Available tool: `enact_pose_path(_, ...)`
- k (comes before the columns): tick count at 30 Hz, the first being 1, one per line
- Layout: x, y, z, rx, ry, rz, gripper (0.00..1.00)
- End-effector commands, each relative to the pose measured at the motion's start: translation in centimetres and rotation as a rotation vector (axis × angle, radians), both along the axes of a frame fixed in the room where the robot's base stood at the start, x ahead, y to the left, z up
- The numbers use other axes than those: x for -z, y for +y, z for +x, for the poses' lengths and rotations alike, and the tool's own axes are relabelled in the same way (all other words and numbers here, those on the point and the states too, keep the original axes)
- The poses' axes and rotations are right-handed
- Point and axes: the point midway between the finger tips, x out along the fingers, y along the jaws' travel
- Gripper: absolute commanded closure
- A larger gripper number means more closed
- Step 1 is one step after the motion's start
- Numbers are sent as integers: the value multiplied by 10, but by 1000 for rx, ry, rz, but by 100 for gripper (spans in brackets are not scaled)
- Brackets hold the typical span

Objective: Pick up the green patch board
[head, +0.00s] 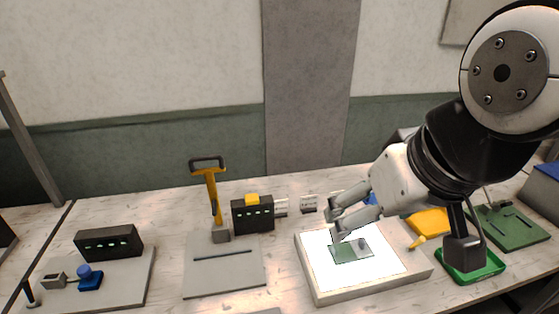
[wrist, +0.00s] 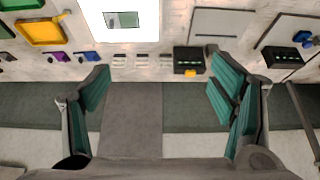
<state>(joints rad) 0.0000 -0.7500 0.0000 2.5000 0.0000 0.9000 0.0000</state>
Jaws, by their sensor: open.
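A small translucent green board (head: 350,253) with a small grey spot lies flat on the bright white top of a light box (head: 312,270). In the wrist view the board (wrist: 122,20) is near the top edge, left of centre, on the light box (wrist: 92,22). My gripper (head: 336,224) is open and empty; in the head view it appears just behind and above the board, apart from it. In the wrist view the gripper's (wrist: 160,88) teal-padded fingers are wide apart, with only bench edge and wall between them.
A black box (head: 252,214) stands behind. A green tray (head: 487,270), yellow tray (head: 430,221) and larger green slotted board (head: 520,232) lie right.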

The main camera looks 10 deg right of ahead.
Motion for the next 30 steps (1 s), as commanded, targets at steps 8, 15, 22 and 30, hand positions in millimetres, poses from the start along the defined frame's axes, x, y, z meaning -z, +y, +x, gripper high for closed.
enact_pose_path(8, 0, 0, 2, -8, 4, -4, 18)
enact_pose_path(15, 11, -14, 41, -212, 83, -95, 18)
enact_pose_path(22, 41, -45, 103, -563, 193, -220, 18)
enact_pose_path(30, 103, -95, 166, -994, 303, -323, 18)
